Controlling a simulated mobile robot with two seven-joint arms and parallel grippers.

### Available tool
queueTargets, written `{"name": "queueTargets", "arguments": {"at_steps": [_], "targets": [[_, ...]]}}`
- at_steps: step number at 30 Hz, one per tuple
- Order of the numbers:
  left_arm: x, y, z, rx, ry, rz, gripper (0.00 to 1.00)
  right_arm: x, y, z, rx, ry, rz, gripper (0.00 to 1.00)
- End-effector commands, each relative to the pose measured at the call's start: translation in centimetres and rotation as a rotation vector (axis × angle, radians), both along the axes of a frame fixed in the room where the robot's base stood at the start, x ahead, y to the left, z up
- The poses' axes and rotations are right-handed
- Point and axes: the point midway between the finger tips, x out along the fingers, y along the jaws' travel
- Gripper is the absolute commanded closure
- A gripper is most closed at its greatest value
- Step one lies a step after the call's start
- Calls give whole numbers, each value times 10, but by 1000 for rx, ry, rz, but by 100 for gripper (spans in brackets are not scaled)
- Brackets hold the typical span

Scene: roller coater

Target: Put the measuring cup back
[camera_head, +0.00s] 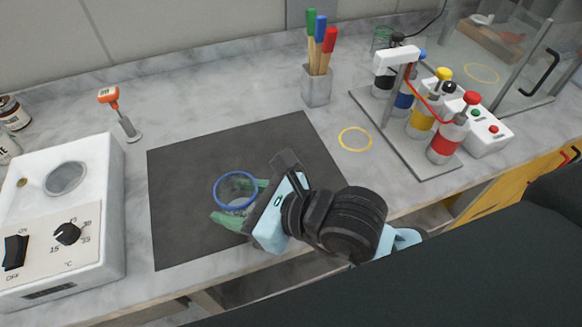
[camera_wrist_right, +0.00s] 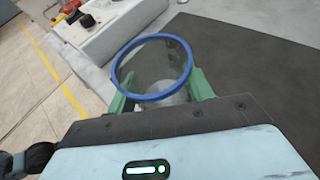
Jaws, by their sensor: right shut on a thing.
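The measuring cup is a clear cup with a blue rim (camera_head: 236,190). It is over the dark mat (camera_head: 180,235) in the head view, and I cannot tell whether it touches the mat. My right gripper (camera_head: 240,203) has green fingers on both sides of the cup and is shut on it. In the right wrist view the cup (camera_wrist_right: 152,68) appears upright between the two green fingers (camera_wrist_right: 160,95). My left gripper is not in view.
A white heater box (camera_head: 60,215) with a round well stands at left. A yellow ring (camera_head: 355,139) marks the bare counter right of the mat. A brush holder (camera_head: 316,88) stands behind. A rack of coloured bottles (camera_head: 425,150) is at right.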

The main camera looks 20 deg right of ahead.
Motion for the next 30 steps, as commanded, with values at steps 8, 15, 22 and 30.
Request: {"name": "queueTargets", "arguments": {"at_steps": [8, 15, 22, 30], "targets": [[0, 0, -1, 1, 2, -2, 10, 40, -51, -6, -6, -2, -4, 76], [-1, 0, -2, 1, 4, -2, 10, 72, -94, -11, -4, -1, -5, 76], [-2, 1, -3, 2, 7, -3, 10, 90, -116, -13, 0, -2, -3, 76], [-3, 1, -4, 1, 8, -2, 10, 91, -118, -17, 1, 1, -2, 76]]}}
